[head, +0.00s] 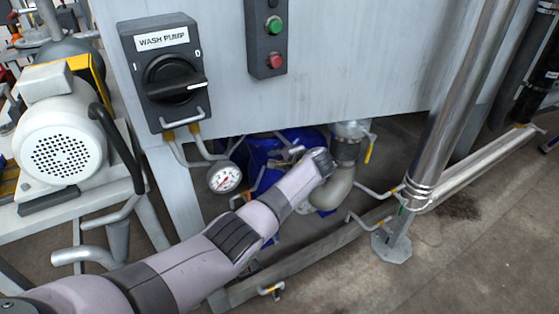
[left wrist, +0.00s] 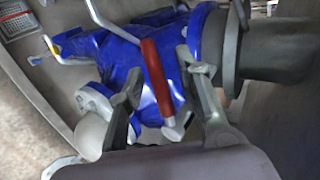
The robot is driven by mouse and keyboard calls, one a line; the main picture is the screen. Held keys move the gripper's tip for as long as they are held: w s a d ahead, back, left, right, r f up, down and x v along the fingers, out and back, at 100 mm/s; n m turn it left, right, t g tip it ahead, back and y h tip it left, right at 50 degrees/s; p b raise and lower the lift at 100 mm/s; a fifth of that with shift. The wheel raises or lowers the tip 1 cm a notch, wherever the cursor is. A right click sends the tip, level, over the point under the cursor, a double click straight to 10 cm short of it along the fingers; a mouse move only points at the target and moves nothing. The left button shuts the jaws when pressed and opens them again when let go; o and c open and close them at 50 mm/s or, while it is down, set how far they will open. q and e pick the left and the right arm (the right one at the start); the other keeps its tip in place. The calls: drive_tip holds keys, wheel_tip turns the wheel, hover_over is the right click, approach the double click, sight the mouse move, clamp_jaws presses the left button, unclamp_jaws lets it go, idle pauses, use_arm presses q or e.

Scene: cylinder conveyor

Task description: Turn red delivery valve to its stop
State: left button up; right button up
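The red valve handle (left wrist: 153,77) shows in the left wrist view as a red grip on a metal lever, in front of a blue pump body (left wrist: 210,35). My left gripper (left wrist: 161,66) is open, with one grey finger on each side of the red handle. A gap shows between the handle and each finger; I cannot tell the depth between them. In the head view my left arm reaches under the grey cabinet toward the blue pump, and its end (head: 320,162) hides the red handle. My right gripper is not in view.
A grey cabinet (head: 340,80) with a wash pump switch (head: 172,80) overhangs the pump. A pressure gauge (head: 224,177), a grey pipe elbow (head: 337,188) and several bent levers crowd the arm. A steel post (head: 445,110) stands at right. Open floor lies front right.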

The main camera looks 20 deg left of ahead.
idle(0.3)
use_arm(q)
drive_tip(key=v, duration=1.2)
idle(1.1)
